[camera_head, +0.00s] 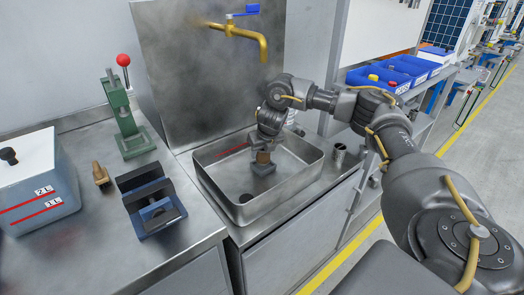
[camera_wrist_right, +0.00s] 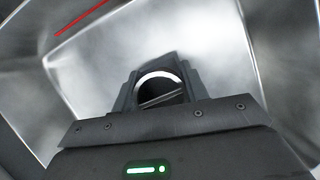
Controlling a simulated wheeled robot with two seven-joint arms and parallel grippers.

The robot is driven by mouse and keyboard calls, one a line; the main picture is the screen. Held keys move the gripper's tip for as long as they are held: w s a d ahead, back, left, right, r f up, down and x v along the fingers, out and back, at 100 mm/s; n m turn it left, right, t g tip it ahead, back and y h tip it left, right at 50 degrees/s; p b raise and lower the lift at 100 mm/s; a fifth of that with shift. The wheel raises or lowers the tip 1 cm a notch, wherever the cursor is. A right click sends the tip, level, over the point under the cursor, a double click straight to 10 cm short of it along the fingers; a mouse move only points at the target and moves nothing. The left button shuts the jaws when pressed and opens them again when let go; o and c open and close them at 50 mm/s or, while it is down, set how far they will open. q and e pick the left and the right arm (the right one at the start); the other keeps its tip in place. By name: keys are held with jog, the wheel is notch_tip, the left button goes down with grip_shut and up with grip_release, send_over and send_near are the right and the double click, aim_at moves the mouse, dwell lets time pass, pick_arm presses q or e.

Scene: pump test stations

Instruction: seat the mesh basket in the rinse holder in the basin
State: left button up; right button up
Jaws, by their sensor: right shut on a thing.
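The steel basin (camera_head: 222,193) stands in the middle of the head view. My right gripper (camera_head: 263,149) reaches down into it from the right. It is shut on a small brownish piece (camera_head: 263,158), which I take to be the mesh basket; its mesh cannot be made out. Directly below is a small grey block (camera_head: 263,169), likely the rinse holder, on the basin floor. Whether the basket sits in it or just above cannot be told. In the right wrist view, a round dark opening with a bright rim (camera_wrist_right: 160,77) shows between the jaws. My left gripper is not in view.
A brass tap (camera_head: 240,30) hangs over the basin's back. A metal cup (camera_head: 340,152) stands on the ledge right of the basin. On the left counter are a green press (camera_head: 127,125), a dark blue open box (camera_head: 152,205), a brush-like piece (camera_head: 101,174) and a marked tank (camera_head: 38,185).

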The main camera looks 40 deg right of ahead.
jog(key=shift+f, duration=1)
dwell(1.0)
